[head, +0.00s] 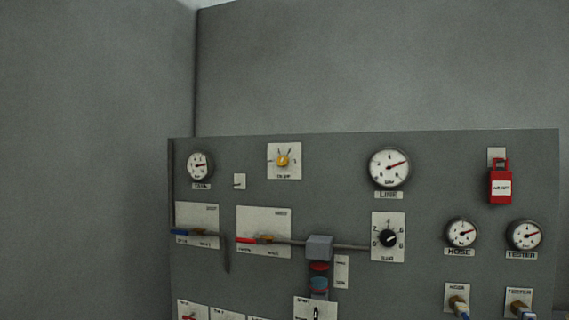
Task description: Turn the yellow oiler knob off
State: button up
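The yellow oiler knob (282,160) sits on a small white plate (292,174) with a few dial marks, in the upper part of the grey panel, left of its middle. The plate's lettering is too small to read surely, so I cannot tell the knob's exact setting. My gripper and arm are not in view.
The grey panel (335,185) stands before bare grey walls (90,160). Near the knob are a gauge (200,166) and a larger gauge (389,168). A black knob (388,238), red lockout tag (500,187), blue lever (183,232) and red lever (246,240) also show.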

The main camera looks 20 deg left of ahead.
aim_at(282, 161)
jog(key=u, duration=0.5)
jog(key=k, duration=0.6)
jog(key=u, duration=1.1)
jog(key=i, duration=1.3)
jog(key=z, duration=1.05)
jog(key=i, duration=0.45)
jog(key=z, duration=0.5)
